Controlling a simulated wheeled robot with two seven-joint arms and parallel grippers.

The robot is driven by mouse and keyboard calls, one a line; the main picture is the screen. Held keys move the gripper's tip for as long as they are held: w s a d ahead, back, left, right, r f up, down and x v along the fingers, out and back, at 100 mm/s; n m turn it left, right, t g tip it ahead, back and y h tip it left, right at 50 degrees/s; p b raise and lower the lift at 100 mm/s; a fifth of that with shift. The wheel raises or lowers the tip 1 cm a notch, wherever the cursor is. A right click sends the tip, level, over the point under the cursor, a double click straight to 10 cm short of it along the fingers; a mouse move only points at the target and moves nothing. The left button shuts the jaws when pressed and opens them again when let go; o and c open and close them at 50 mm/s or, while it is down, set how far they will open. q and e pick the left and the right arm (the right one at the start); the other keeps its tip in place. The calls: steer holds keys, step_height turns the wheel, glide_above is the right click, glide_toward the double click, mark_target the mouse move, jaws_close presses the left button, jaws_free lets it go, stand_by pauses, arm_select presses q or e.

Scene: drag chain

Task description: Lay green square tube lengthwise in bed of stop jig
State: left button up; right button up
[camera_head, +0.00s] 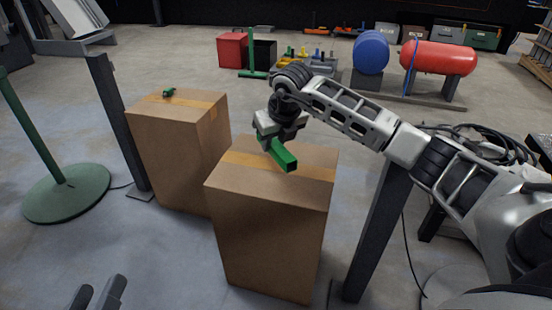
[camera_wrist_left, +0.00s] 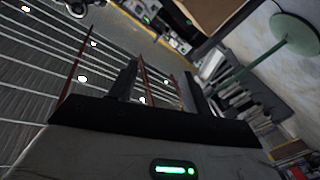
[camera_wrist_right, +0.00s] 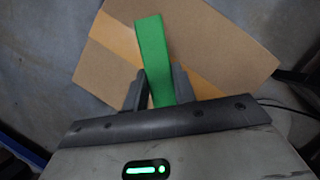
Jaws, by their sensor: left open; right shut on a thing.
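A green square tube (camera_head: 284,157) is held in my right gripper (camera_head: 270,138), above the top of the nearer cardboard box. In the right wrist view the tube (camera_wrist_right: 152,50) passes between the fingers and sticks out beyond them, over the box top. I cannot tell whether it touches the box. My left gripper (camera_head: 98,293) is at the bottom left of the head view, apart from the boxes. It is open and empty, and its fingers (camera_wrist_left: 158,88) are spread in the left wrist view. I cannot make out the stop jig in any view.
The nearer box (camera_head: 265,235) stands beside a farther box (camera_head: 180,155) with a small green object (camera_head: 169,92) on top. Dark posts (camera_head: 118,125) stand left and right of the boxes. A green round-based stand (camera_head: 68,193) is at left. Open floor lies behind.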

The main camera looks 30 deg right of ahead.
mark_target(276, 164)
steer(key=shift+w+d+f, duration=0.15)
steer(key=shift+f, duration=0.15)
steer(key=f, duration=0.1)
steer(key=f+b, duration=0.1)
steer(key=f, duration=0.1)
steer(key=shift+w+d+f+b, duration=0.15)
steer(key=shift+d+f+b, duration=0.05)
steer(key=shift+d+b, duration=0.1)
arm_select(q)
steer(key=r, duration=0.1)
steer(key=w+r+m+t, duration=0.1)
steer(key=r+m+t, duration=0.1)
steer(key=shift+w+a+h, duration=0.3)
steer(key=shift+a, duration=0.05)
arm_select(e)
steer(key=shift+f, duration=0.1)
steer(key=shift+f, duration=0.15)
steer(key=o, duration=1)
arm_select(q)
steer(key=shift+r, duration=0.1)
